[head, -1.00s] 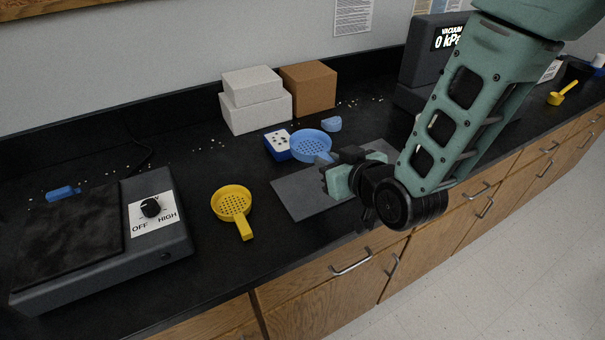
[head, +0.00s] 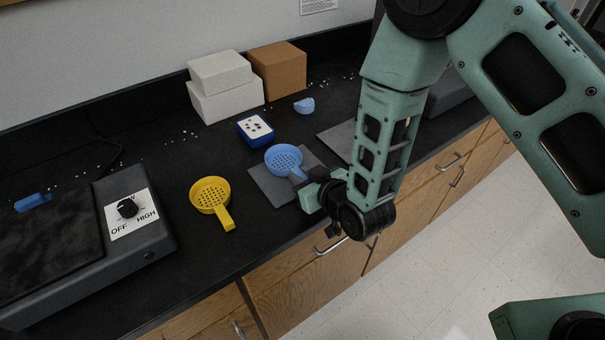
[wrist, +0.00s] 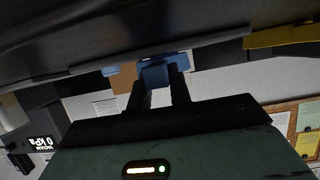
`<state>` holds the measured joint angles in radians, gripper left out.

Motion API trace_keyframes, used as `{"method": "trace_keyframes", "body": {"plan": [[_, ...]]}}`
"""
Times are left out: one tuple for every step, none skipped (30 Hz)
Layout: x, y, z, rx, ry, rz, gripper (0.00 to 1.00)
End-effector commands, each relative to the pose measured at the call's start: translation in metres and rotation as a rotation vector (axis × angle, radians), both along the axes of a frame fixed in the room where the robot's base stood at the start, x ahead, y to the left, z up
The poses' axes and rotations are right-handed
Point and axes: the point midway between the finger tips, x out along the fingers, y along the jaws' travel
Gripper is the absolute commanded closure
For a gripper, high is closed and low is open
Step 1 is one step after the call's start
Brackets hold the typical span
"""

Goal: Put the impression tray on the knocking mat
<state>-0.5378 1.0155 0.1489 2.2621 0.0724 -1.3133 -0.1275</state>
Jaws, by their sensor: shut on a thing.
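The impression tray, a light-blue perforated round bowl with a handle (head: 284,158), is in the head view over a grey flat mat (head: 266,187). My gripper (head: 306,184) is shut on its handle, at the tray's near right side. In the wrist view a blue part of the tray (wrist: 160,72) sits between my fingers (wrist: 158,85). I cannot tell whether the tray touches the mat. A second grey flat mat (head: 338,139) lies to the right, partly hidden by my arm. I cannot tell which is the knocking mat.
A yellow perforated tray (head: 210,194) lies left of the near mat. A blue-and-white box (head: 256,131) stands behind. White blocks (head: 225,95), a brown block (head: 278,70) and a small blue piece (head: 304,105) are further back. A grey device with a dial (head: 128,208) stands left.

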Motion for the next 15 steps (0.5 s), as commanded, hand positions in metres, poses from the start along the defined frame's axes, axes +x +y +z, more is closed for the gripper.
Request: {"method": "trace_keyframes", "body": {"plan": [[0.0002,0.0003,-0.0002,0.001,-0.002,0.000,1.00],[0.0004,0.0003,-0.0004,0.002,-0.002,0.000,1.00],[0.0004,0.0003,-0.0004,0.002,-0.002,0.000,1.00],[0.0004,0.0003,-0.0003,0.002,-0.002,0.000,1.00],[0.0005,0.0002,-0.0003,0.002,-0.002,0.000,1.00],[0.0005,0.0002,-0.0004,0.002,-0.002,0.000,1.00],[0.0005,0.0002,-0.0004,0.002,-0.002,0.000,1.00],[0.0004,0.0002,-0.0007,0.002,-0.002,0.000,1.00],[0.0004,0.0001,-0.0019,0.002,-0.002,0.000,1.00],[0.0003,0.0001,-0.0031,0.001,-0.002,0.000,1.00],[0.0004,0.0000,-0.0043,0.001,-0.002,0.000,1.00],[0.0002,-0.0001,-0.0038,0.001,-0.001,0.000,0.75],[0.0002,-0.0001,-0.0033,0.001,-0.001,0.000,0.66],[0.0003,-0.0001,-0.0032,0.001,-0.001,0.000,0.58],[0.0002,-0.0001,-0.0032,0.001,-0.001,0.000,0.58]]}}
